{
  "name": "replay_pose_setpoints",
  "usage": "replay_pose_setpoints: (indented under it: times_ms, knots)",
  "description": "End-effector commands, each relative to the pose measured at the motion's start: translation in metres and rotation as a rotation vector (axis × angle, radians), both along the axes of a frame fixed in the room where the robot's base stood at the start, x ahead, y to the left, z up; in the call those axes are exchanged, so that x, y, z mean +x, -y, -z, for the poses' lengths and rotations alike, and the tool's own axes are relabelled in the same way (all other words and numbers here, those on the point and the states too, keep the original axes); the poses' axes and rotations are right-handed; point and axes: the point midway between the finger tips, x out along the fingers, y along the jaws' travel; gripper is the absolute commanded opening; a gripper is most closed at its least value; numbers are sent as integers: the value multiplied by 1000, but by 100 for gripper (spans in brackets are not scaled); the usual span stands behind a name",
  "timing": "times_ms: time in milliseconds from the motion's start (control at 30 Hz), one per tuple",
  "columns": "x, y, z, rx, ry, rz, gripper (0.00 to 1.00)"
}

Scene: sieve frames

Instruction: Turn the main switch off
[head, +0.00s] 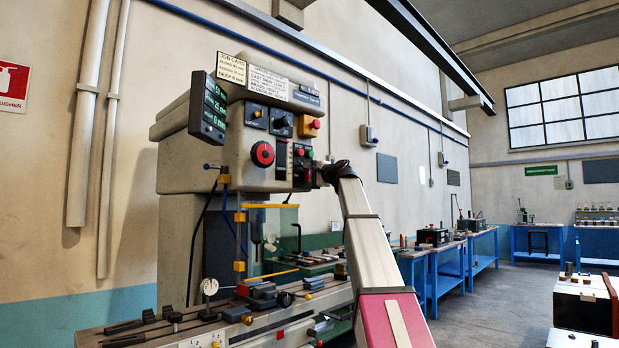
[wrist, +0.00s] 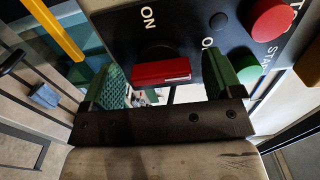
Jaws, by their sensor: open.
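The main switch is a red bar-shaped handle (wrist: 160,72) on a dark panel (wrist: 185,25) in the wrist view. It lies nearly level in that picture, with a pale line on its front edge. "ON" is printed above it, and a partly hidden label beginning with "O" is to its right. My gripper (wrist: 165,84) is open, with one green-padded finger on each side of the handle; I cannot tell whether either touches it. In the head view, my gripper (head: 322,175) is at the lower right of the machine's control head (head: 232,155), where the switch is small and partly hidden.
In the wrist view, a red button (wrist: 271,18) and a green button (wrist: 247,74) marked "START" are close to the right finger. In the head view, a large red knob (head: 262,154) is left of the panel. A cluttered machine table (head: 215,335) extends below.

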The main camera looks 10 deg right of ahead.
Motion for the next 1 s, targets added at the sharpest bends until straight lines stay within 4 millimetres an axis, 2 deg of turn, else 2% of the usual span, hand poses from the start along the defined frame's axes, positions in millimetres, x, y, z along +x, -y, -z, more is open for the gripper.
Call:
replay_pose_setpoints:
  times_ms: [167, 500, 700, 1000]
  knots:
    - [-9, 6, 0, 0, 1, 1, 85]
    - [-59, 42, 1, -1, 1, 2, 85]
    - [-80, 58, 1, 0, 0, 1, 85]
    - [-88, 64, 0, 0, 0, 0, 85]
